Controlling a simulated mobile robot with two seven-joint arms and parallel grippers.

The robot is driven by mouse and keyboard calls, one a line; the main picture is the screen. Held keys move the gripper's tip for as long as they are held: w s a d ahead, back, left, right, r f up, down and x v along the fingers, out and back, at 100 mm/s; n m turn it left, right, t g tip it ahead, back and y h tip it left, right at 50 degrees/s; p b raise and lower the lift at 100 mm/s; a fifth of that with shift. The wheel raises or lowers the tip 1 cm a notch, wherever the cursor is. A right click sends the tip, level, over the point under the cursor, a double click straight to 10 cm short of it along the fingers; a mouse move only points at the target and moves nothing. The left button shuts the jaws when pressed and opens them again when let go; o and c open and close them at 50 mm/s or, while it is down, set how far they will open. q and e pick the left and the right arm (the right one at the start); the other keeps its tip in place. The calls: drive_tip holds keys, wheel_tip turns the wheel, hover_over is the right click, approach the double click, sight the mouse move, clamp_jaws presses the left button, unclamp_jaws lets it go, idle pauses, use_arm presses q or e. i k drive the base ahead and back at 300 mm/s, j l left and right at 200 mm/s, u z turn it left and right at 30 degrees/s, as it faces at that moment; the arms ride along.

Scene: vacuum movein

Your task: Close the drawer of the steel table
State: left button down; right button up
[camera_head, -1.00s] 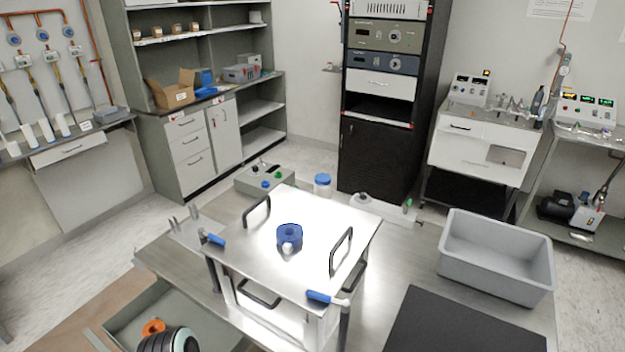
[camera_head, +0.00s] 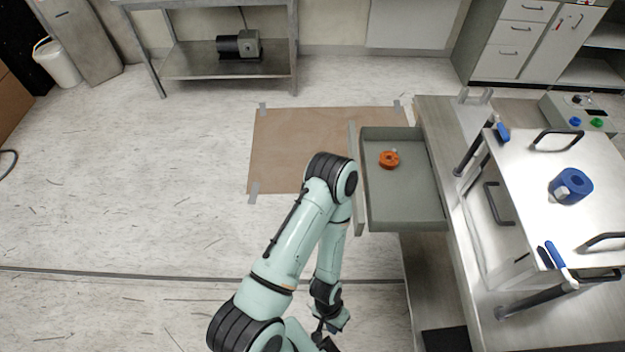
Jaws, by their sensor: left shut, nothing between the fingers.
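The drawer (camera_head: 405,200) of the steel table (camera_head: 432,285) is pulled out to the left, its grey inside showing. Its upright front panel (camera_head: 358,212) is at the drawer's left end. An orange ring-shaped part (camera_head: 388,159) lies inside near the far-left corner. My left arm rises from the bottom and bends at an elbow just left of the front panel. My left gripper (camera_head: 326,338) is low at the bottom edge, shut and empty, below and left of the drawer and apart from it. It is small and partly cut off by the frame. My right gripper is not in view.
A white box-like unit (camera_head: 530,215) with black handles stands on the steel table, with a blue part (camera_head: 570,186) on top. A brown mat (camera_head: 295,150) is taped to the floor beyond the arm. The floor left of the drawer is open. A metal bench (camera_head: 180,60) stands at the back.

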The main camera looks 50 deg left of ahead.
sight(402, 174)
drive_tip(key=u, duration=0.4)
drive_tip(key=k+j+u, duration=0.1)
drive_tip(key=u, duration=0.35)
drive_tip(key=j+u, duration=0.2)
drive_tip(key=u, duration=0.2)
drive_tip(key=k, duration=0.05)
